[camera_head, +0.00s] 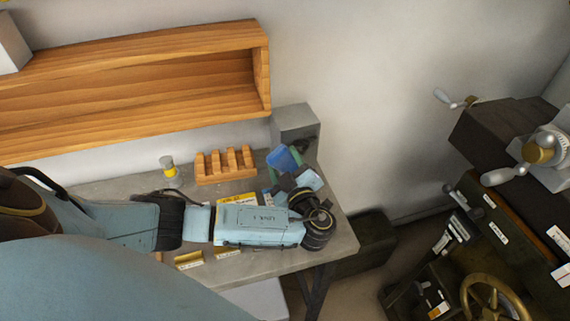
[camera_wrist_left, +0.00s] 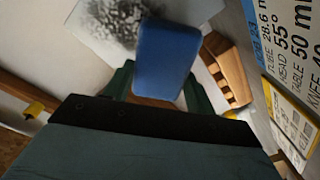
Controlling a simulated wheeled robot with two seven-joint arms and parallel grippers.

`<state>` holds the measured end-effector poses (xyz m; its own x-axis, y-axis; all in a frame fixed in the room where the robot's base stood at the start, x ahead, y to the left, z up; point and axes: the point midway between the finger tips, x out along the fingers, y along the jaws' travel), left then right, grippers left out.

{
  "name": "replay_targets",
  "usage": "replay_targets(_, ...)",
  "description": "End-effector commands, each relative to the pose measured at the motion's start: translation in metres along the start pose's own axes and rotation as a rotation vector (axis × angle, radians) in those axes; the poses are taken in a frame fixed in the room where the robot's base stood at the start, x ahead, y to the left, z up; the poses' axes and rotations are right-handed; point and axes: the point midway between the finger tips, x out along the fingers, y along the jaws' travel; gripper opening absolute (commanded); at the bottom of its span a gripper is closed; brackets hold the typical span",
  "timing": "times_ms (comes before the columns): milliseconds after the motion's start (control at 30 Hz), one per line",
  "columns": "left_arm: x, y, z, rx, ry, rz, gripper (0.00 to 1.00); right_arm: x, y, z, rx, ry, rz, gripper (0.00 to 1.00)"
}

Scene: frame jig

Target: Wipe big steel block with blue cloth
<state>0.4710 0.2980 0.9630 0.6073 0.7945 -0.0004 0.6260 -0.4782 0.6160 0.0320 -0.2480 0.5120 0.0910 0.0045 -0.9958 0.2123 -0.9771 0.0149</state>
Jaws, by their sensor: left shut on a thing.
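The blue cloth (camera_head: 281,158), a folded pad, is held between the green fingers of my left gripper (camera_head: 285,170). In the left wrist view the cloth (camera_wrist_left: 165,60) sits between the two fingers (camera_wrist_left: 160,88). The big steel block (camera_head: 295,118) is a grey box at the back right of the table, just behind the cloth. In the left wrist view a pale grey face with a dark speckled smudge (camera_wrist_left: 115,22), apparently the block's, lies beyond the cloth. I cannot tell whether the cloth touches it. My right gripper is not in view.
Printed cards (camera_wrist_left: 298,70) lie near my gripper. A wooden shelf (camera_head: 130,85) hangs above. A machine with a handwheel (camera_head: 492,298) stands right.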

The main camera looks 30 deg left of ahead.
Motion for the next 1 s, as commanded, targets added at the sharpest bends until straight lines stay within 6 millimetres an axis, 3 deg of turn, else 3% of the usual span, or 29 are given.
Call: replay_targets(1000, 0.017, 0.003, 0.004, -0.002, 0.0, 0.0, 0.37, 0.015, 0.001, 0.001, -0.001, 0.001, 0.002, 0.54)
